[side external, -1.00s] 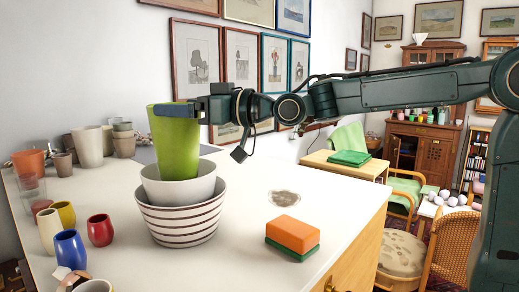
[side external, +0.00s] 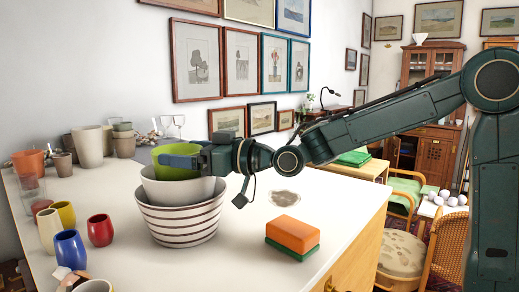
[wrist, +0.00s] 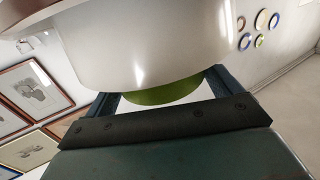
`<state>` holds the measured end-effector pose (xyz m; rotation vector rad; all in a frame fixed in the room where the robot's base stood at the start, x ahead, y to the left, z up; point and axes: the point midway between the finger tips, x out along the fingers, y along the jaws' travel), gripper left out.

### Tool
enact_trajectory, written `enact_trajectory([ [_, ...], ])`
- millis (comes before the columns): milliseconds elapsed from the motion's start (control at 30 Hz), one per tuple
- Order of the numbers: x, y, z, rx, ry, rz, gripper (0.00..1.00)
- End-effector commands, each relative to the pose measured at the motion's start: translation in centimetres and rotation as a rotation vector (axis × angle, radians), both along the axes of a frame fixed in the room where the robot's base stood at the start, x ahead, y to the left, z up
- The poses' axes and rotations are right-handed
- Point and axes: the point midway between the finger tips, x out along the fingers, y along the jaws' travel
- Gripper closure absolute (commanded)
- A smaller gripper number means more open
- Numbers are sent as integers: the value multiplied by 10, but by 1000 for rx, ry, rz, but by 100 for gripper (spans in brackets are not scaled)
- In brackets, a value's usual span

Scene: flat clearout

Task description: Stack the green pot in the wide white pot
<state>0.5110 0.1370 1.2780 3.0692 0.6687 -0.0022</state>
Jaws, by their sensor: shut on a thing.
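The green pot (side external: 168,150) stands upright in the wide white pot (side external: 180,190), with most of its body hidden inside and only its upper part showing. The white pot sits in a striped bowl (side external: 180,222) on the table. My gripper (side external: 180,161) is shut on the green pot near its rim, just above the white pot's rim. In the wrist view a sliver of the green pot (wrist: 165,93) shows between my fingers, behind the large white pot (wrist: 150,45). Whether the green pot touches the white pot's bottom is hidden.
Yellow, red, blue and cream cups (side external: 70,248) stand left of the stack. More pots and glasses (side external: 88,146) stand at the back left.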

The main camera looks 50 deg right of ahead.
Motion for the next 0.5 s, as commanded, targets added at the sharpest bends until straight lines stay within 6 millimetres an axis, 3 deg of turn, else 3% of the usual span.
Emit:
enact_trajectory([
  [500, 0, 0, -10, 2, -6, 0, 69],
])
